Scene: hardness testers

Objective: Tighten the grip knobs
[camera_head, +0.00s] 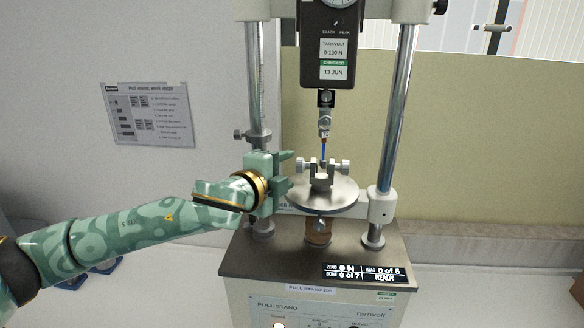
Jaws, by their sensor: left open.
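The pull stand's lower grip (321,178) stands on a round metal plate (338,200). It has a left grip knob (301,166) and a right grip knob (345,166). A thin blue piece (323,151) runs upright from the lower grip to the small upper grip (324,122) under the force gauge (333,50). My left gripper (286,171) is open and empty, just left of the left knob. I cannot tell whether a finger touches the knob. My right gripper is not in view.
Two steel columns (400,110) flank the grips. A display (366,273) on the base reads 0 N and READY. A printed sheet (148,115) hangs on the left wall. The space right of the stand is clear.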

